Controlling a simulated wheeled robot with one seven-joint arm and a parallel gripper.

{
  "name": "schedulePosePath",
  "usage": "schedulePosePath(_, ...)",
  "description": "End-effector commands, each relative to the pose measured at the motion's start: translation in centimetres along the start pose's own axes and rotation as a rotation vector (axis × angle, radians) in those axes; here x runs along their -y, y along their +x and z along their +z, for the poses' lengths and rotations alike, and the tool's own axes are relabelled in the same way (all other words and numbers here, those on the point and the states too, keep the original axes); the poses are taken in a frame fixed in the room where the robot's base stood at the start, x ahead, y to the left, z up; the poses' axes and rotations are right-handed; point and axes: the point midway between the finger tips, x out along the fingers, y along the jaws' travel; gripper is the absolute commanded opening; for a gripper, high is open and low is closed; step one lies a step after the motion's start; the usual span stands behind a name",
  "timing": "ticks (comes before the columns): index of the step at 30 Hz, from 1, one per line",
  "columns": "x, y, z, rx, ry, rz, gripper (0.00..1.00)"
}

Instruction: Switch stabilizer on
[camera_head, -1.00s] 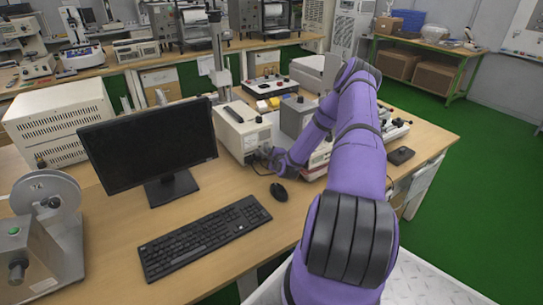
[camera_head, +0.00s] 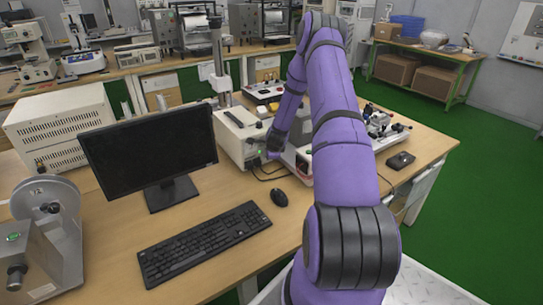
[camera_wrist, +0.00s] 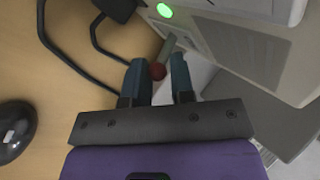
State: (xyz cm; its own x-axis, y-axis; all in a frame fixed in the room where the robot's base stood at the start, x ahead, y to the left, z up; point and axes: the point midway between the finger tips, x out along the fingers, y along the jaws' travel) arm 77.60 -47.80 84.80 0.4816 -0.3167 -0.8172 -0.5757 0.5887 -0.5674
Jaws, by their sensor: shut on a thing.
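The stabilizer appears to be the pale box (camera_head: 229,140) right of the monitor. Its front shows at the top of the wrist view (camera_wrist: 210,12), with a glowing green light (camera_wrist: 164,10).
A mouse (camera_head: 280,197), a keyboard (camera_head: 204,243) and a monitor (camera_head: 150,150) stand left of my arm. Dark cables (camera_wrist: 85,50) loop on the desk beside the box. A vented pale unit (camera_wrist: 245,45) stands close right of the fingers.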

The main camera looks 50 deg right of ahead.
Motion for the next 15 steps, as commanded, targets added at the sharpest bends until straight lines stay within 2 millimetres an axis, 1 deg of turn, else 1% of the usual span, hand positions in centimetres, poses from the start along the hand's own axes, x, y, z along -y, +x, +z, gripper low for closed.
schedulePosePath(1,-0.15,0.04,0.23,-0.005,-0.006,0.017,0.0)
schedulePosePath(7,0.02,-0.05,0.19,-0.024,-0.013,0.056,0.0)
schedulePosePath(15,0.03,-0.06,0.14,-0.032,-0.015,0.073,0.0)
